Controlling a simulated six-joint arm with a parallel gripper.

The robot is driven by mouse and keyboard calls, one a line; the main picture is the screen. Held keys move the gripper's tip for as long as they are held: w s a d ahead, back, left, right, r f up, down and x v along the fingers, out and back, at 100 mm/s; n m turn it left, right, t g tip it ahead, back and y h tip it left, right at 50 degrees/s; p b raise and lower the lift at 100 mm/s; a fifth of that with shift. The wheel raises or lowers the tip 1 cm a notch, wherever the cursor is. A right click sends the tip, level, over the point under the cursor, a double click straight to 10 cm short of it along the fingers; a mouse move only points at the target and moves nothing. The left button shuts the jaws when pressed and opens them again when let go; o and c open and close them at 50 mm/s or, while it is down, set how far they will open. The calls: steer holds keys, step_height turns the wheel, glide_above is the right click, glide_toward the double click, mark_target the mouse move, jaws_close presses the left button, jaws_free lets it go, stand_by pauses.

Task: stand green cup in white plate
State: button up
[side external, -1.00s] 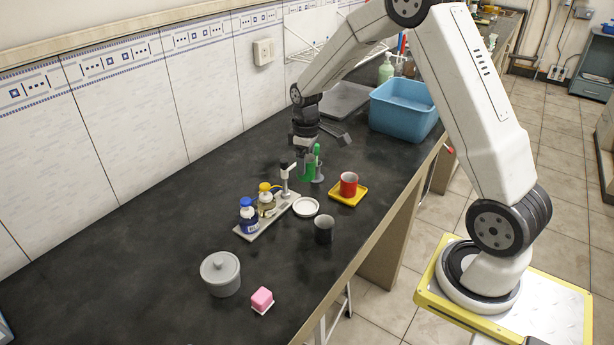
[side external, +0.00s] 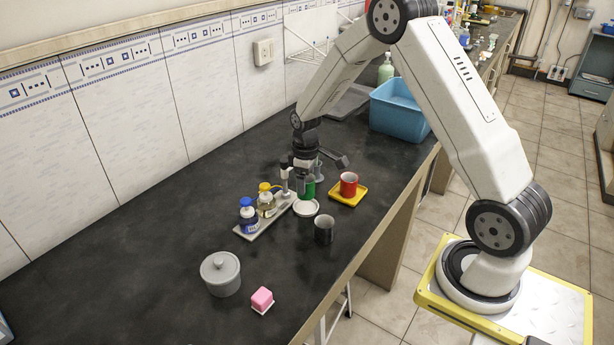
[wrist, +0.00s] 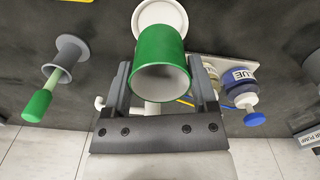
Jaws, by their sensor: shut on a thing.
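The green cup (wrist: 160,52) is between the two fingers of my gripper (wrist: 162,80) in the wrist view, its pale open mouth turned toward the camera. In the side view the green cup (side external: 307,188) shows below my gripper (side external: 304,180), partly hidden by it. My gripper is shut on the cup. The white plate (side external: 306,208) lies on the dark bench just in front of the cup in the side view. In the wrist view the plate (wrist: 160,11) shows beyond the cup, partly covered by it. I cannot tell how high the cup is above the bench.
A red cup (side external: 348,184) stands on a yellow tray (side external: 349,199) to the right. A rack with blue-capped (side external: 248,214) and yellow-capped (side external: 266,200) bottles is close on the left. A dark cup (side external: 324,229) stands in front. A green-handled tool in a grey holder (wrist: 62,70) is nearby.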

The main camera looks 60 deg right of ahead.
steer(key=shift+f, duration=1.45)
steer(key=shift+f, duration=0.75)
stand_by(1.7)
steer(key=o, duration=0.9)
steer(key=shift+c, duration=0.2)
steer(key=shift+r, duration=0.2)
steer(key=shift+r, duration=2.8)
